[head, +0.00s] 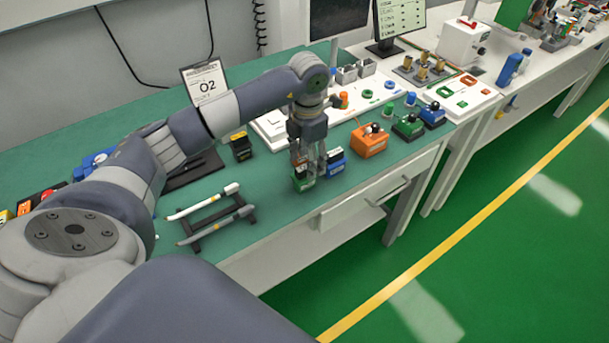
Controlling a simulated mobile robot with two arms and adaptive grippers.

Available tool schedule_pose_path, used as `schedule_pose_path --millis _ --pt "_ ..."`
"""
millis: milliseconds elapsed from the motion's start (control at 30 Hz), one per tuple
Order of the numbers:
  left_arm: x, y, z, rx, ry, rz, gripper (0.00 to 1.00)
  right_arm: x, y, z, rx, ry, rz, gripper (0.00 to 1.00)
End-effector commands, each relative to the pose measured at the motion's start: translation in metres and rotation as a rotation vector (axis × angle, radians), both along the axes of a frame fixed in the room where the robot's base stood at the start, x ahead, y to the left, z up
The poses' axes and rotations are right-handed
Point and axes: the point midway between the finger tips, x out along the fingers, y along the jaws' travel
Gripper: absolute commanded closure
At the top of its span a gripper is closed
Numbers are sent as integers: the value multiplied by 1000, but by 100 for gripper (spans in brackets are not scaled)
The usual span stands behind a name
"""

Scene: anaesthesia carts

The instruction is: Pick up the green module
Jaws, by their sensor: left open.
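A small green module (303,184) sits on the green bench top near its front edge, with a pale label on its side. My left gripper (309,172) points straight down over it, open, with its fingers at the module's upper part. The fingers hide part of the module, and I cannot tell whether they touch it. A blue module (336,163) stands close to the right of the green one. A larger green box with a black knob (408,127) stands further right. My right gripper is out of view.
An orange box (369,142) and a blue box (432,115) stand to the right along the bench. A black and yellow module (240,147) and an O2 sign (205,84) stand behind.

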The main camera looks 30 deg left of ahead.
Motion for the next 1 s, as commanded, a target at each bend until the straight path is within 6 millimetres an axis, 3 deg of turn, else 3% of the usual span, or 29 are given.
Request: schedule_pose_path --millis 167,433,733,933,1000 --pt "-3 2 -12 0 3 1 45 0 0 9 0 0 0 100" --pt "-8 5 -49 -2 1 1 45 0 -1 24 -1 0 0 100" --pt "-7 6 -56 -2 -1 -1 45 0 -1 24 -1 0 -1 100" --pt "-7 6 -55 -2 -1 0 90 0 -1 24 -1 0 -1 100" --pt "-7 6 -55 -2 -1 0 95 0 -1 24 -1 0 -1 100"
